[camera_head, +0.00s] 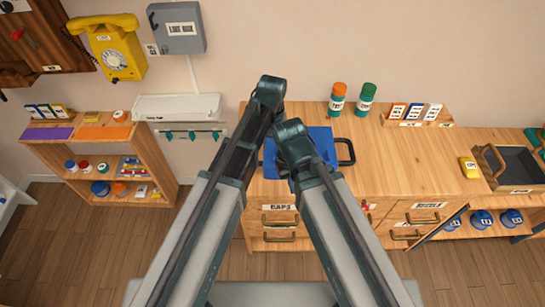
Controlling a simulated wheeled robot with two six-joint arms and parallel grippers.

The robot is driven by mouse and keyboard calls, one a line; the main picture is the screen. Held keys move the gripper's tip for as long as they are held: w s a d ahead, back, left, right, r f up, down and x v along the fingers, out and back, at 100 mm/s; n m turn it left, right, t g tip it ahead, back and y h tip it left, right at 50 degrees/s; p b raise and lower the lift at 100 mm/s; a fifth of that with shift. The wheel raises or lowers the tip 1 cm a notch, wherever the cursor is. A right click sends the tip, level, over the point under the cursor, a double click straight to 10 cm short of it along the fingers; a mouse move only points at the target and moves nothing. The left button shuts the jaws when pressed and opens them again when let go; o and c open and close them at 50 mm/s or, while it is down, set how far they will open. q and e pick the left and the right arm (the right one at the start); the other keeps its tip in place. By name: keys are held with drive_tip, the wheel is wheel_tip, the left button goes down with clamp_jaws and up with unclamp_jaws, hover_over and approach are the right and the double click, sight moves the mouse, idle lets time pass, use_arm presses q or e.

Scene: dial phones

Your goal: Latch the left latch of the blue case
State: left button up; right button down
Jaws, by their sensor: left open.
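The blue case (325,140) lies on the wooden counter in the middle of the head view, with a dark handle-like bar (347,153) at its right side. I cannot make out the left latch. My left gripper (283,166) shows only as a small dark part over the left of the case, and its jaws are open. Whether it touches the case is hidden. My right gripper is hidden behind the arm links.
Green bottles, one orange-capped (337,99), stand behind the case on the wooden counter (415,165). A card rack (415,113), a yellow box (469,167) and a dark tray (520,160) stand to the right. The counter between case and yellow box is clear.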

sight(273, 153)
use_arm(q)
wheel_tip(273, 153, down, 4)
drive_tip(key=b, duration=0.3)
drive_tip(key=shift+f, duration=0.2)
clamp_jaws()
